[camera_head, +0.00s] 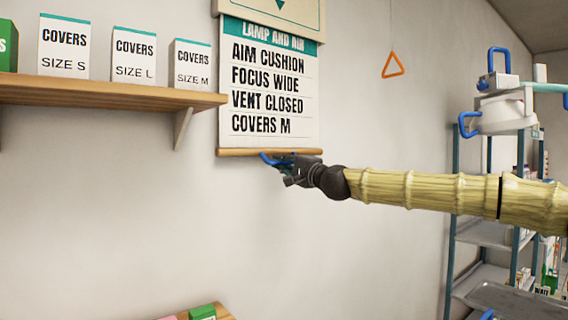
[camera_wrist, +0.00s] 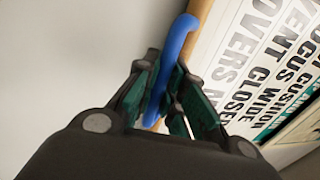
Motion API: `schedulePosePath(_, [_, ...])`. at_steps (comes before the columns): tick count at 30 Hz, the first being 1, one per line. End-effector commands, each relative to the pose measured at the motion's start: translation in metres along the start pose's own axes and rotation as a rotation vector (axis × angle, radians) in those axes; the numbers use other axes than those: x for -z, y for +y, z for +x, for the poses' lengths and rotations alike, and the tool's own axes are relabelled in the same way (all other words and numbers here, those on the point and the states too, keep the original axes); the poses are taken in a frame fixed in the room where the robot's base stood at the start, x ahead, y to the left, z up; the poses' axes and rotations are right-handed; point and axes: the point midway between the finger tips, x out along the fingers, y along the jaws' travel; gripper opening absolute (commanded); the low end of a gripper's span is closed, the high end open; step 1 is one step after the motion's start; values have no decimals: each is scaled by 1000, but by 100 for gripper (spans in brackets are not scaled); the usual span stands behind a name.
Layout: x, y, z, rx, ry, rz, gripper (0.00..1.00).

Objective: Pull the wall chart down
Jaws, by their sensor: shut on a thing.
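The wall chart (camera_head: 270,139) hangs partly unrolled on the wall, with a teal heading "LAMP AND AIR" and the lines "AIM CUSHION", "FOCUS WIDE", "VENT CLOSED" and "COVERS M". Its cream housing (camera_head: 262,12) is above. A wooden bar (camera_head: 235,152) runs along its lower edge, with a blue pull handle (camera_head: 266,158). My gripper (camera_head: 278,162) is at this bar, reaching in from the right. In the wrist view my gripper (camera_wrist: 165,88) is shut on the blue handle (camera_wrist: 178,38), and the chart (camera_wrist: 232,62) shows at the right. The fingers hide part of the handle.
A wooden shelf (camera_head: 110,94) at the left holds boxes of covers, sizes S, L and M. An orange triangle pull (camera_head: 393,65) hangs on a cord to the right. A metal rack (camera_head: 485,232) stands at the right. The wall below the chart is clear.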

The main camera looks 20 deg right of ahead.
Motion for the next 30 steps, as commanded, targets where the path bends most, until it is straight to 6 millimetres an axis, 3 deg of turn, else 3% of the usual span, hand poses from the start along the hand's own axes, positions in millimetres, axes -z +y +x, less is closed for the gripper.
schedulePosePath(10, [0, 0, 0, 0, 0, 0, 0])
schedulePosePath(11, [0, 0, 0, 0, 0, 0, 15])
schedulePosePath(14, [0, 0, 0, 0, 0, 0, 33])
schedulePosePath(25, [0, 0, -2, 1, 0, 0, 34])
schedulePosePath(30, [0, -1, -17, 2, 1, 0, 34])
